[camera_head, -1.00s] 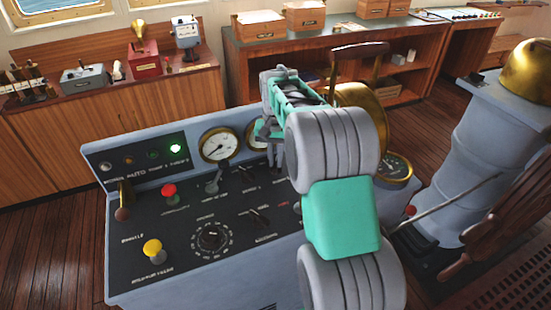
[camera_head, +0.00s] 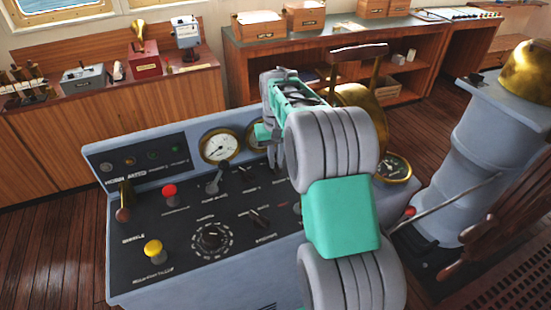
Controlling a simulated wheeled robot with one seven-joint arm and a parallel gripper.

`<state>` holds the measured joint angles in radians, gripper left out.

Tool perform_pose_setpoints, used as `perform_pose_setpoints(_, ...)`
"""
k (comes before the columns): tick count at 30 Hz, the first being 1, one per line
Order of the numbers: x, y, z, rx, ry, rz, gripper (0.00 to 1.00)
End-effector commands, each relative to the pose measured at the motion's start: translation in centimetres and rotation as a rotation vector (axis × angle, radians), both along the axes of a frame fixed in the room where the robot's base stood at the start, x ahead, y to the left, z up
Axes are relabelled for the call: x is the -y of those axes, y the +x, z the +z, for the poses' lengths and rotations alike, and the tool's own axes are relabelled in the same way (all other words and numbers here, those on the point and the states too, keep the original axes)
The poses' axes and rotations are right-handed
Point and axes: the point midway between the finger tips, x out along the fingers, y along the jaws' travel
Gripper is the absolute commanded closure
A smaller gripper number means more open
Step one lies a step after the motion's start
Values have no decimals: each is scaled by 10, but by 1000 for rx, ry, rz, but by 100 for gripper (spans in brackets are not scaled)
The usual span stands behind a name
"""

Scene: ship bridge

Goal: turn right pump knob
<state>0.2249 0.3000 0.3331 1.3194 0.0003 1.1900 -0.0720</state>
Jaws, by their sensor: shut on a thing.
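My gripper (camera_head: 274,161) points down at the back of the control console (camera_head: 160,290), just right of the centre. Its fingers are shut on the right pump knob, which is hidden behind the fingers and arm. To the left of the fingers a small black switch knob (camera_head: 246,173) stands on the dark panel, apart from the gripper.
A red button (camera_head: 169,190), a yellow button (camera_head: 153,247), a round dial (camera_head: 211,236) and another black switch (camera_head: 260,217) sit on the panel. A white gauge (camera_head: 219,146) stands behind. My arm covers the console's right part. A grey pedestal (camera_head: 490,150) stands at right.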

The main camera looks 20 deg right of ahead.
Motion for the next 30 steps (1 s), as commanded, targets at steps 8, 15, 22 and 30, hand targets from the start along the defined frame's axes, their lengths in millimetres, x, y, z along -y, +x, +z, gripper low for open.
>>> perform_pose_setpoints(8,0,1,1,4,0,261,100)
perform_pose_setpoints(15,0,1,1,4,-1,464,100)
perform_pose_setpoints(22,0,1,1,4,-1,603,100)
perform_pose_setpoints(30,0,1,1,5,-1,679,100)
